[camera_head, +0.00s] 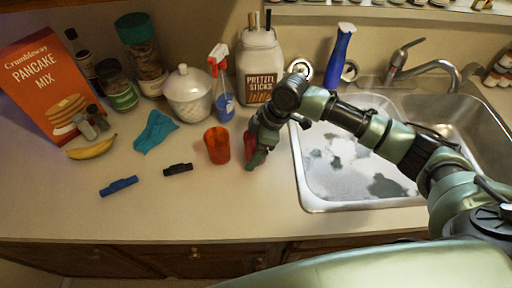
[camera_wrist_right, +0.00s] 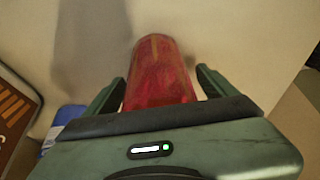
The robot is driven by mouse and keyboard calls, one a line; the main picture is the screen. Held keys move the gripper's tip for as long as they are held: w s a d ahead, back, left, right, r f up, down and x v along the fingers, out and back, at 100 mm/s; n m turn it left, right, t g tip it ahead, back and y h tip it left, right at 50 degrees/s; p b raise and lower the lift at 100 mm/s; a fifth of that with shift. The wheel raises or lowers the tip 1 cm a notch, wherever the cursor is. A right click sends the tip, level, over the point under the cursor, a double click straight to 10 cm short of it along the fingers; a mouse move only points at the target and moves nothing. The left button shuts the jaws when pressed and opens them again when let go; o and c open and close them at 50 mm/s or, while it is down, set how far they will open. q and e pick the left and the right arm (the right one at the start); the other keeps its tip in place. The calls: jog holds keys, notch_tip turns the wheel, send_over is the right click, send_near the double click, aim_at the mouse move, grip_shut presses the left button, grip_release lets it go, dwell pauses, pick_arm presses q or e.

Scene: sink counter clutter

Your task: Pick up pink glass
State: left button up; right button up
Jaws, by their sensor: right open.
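The pink glass (camera_head: 250,142) stands on the counter just left of the sink, partly hidden by my right gripper (camera_head: 256,152). In the right wrist view the glass (camera_wrist_right: 158,75) looks translucent red-pink and lies between the two fingers of the gripper (camera_wrist_right: 160,88). The fingers are apart, with a visible gap on each side of the glass. An orange glass (camera_head: 217,145) stands just to the left of the pink one in the head view. My left gripper is not in view.
A spray bottle (camera_head: 222,90), a white lidded jar (camera_head: 189,95) and a pretzel jar (camera_head: 260,65) stand behind. A black marker-like item (camera_head: 178,169) and a blue one (camera_head: 119,186) lie left. The sink (camera_head: 340,205) is at right. The front counter is clear.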

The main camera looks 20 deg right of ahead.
jog(key=c, duration=1.7)
jog(key=shift+o, duration=0.2)
jog(key=shift+r, duration=0.1)
